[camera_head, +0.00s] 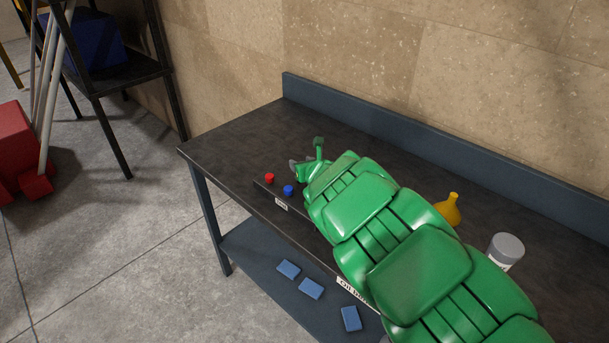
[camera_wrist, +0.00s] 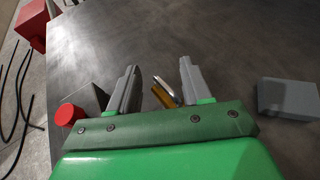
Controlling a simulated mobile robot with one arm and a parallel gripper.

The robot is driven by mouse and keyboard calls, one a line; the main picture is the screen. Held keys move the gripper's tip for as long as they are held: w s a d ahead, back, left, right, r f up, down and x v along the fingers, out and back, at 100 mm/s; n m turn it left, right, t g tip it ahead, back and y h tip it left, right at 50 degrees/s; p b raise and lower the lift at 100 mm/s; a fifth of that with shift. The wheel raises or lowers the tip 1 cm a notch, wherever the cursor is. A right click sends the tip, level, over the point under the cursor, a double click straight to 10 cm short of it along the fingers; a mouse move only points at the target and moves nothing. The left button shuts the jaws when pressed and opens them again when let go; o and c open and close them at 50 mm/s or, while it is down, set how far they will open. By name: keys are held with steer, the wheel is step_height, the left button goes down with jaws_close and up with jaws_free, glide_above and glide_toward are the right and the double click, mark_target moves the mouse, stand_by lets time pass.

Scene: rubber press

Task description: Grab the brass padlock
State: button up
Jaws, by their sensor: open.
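The brass padlock (camera_wrist: 164,97) shows in the wrist view as a gold body with a silver shackle, partly hidden by the green mount of my gripper. It lies between my two grey fingers, with a visible gap on each side. My gripper (camera_wrist: 158,85) is open, its fingers on either side of the padlock, nearer the right one. In the head view my gripper (camera_head: 300,170) is low over the left part of the dark workbench (camera_head: 240,135). The padlock is hidden there behind my green arm.
A red button (camera_head: 269,178) and a blue button (camera_head: 288,190) stand near the bench's front edge, close to my gripper. A grey block (camera_wrist: 287,98) lies to the right in the wrist view. A yellow bottle (camera_head: 449,210) and a grey-lidded jar (camera_head: 506,249) stand beyond my arm.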

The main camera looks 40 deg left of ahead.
steer(key=shift+w+a+f, duration=0.25)
steer(key=shift+a, duration=0.1)
jaws_close()
